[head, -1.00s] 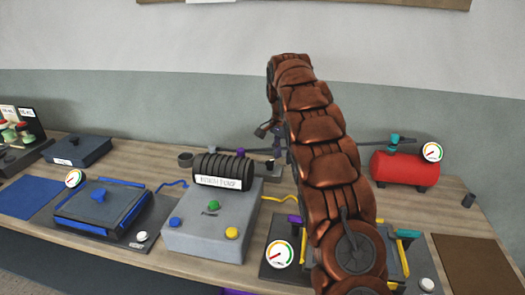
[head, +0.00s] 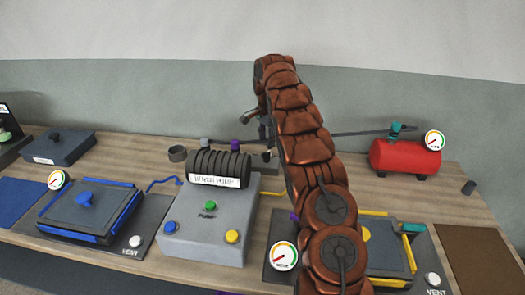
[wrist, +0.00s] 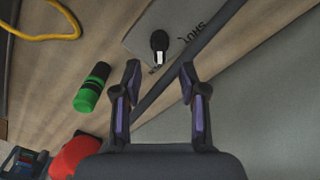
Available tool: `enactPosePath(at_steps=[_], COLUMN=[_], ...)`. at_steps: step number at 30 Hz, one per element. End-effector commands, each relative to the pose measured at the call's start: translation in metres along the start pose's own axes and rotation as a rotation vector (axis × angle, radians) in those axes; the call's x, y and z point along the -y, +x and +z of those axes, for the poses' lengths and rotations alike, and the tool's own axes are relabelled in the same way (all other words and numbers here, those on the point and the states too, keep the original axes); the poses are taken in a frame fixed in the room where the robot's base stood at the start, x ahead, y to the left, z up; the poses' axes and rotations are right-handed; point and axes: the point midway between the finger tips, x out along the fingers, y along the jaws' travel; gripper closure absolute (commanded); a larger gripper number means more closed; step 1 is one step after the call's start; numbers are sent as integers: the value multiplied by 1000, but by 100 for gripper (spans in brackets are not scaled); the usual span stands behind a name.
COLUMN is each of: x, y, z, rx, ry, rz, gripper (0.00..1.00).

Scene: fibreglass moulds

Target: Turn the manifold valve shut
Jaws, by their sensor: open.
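In the wrist view a small black valve handle (wrist: 159,42) with a white tip stands on a grey plate (wrist: 140,36). The plate has the word SHUT, seen upside down, to the right of the handle. My gripper (wrist: 160,68) is open and empty, its two purple-padded fingers spread. The handle appears just beyond the gap between the fingertips; I see no contact. A long dark pipe (wrist: 217,38) runs diagonally past the right fingertip. In the head view my arm hides most of this area behind the bench pump.
The grey bench pump (head: 206,222) stands front left of my arm. A red tank (head: 404,162) with a teal valve (head: 396,130) and gauge is at right. A green-and-black cylinder (wrist: 92,88) and a red object (wrist: 75,157) lie left of my gripper in the wrist view.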

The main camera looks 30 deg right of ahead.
Motion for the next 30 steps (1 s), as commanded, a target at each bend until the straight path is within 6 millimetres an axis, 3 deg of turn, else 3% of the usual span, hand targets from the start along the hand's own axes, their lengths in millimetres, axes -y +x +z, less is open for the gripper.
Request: enactPosePath(at_steps=[12, 24, 30], x=[0, 1, 1], y=[45, 52, 52], z=[2, 3, 3], rx=[2, 0, 0], ry=[-2, -4, -4], rz=[4, 0, 0], gripper=[58, 58, 78])
